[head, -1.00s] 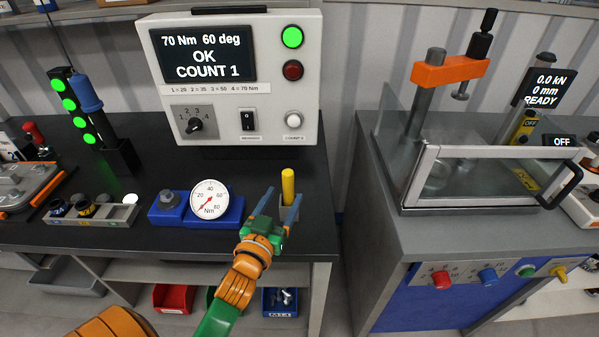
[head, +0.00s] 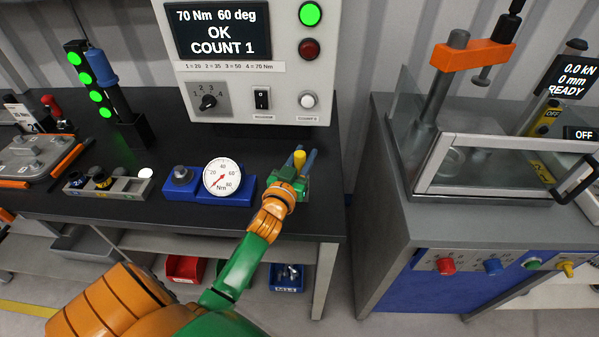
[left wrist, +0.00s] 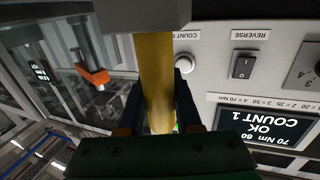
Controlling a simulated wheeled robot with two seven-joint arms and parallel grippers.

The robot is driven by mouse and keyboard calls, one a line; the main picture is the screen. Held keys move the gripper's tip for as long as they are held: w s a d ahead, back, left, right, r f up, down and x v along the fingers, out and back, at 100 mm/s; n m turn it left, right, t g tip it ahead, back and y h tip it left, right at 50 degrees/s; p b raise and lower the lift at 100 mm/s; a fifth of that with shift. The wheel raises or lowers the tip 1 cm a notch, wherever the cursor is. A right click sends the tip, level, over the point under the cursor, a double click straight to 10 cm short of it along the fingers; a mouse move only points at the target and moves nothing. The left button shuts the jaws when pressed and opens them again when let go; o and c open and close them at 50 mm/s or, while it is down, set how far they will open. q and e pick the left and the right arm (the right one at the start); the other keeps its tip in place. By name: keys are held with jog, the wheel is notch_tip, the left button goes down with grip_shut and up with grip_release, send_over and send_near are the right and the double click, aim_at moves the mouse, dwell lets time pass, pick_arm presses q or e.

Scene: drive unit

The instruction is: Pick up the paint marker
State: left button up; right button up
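The yellow paint marker (head: 299,159) stands upright near the right end of the dark bench. Its lower part is hidden behind my left gripper (head: 300,162) in the head view. In the left wrist view, the yellow marker (left wrist: 156,75) runs down from a grey holder (left wrist: 145,15) and passes between the two dark fingers of my left gripper (left wrist: 160,92). The fingers stand on either side of the marker and look open around it; whether either one touches it is unclear. My right gripper is not in view.
Left of the marker is a blue-based torque gauge (head: 223,178). A large controller box (head: 262,75) stands behind, reading OK, COUNT 1. A grey socket tray (head: 110,184) lies further left. A press with a clear guard (head: 500,165) stands on a separate cabinet to the right.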

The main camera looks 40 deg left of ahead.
pick_arm(q)
grip_shut()
jog(key=shift+w, duration=0.15)
notch_tip(320, 180, up, 10)
jog(key=p, duration=0.2)
jog(key=shift+r, duration=0.25)
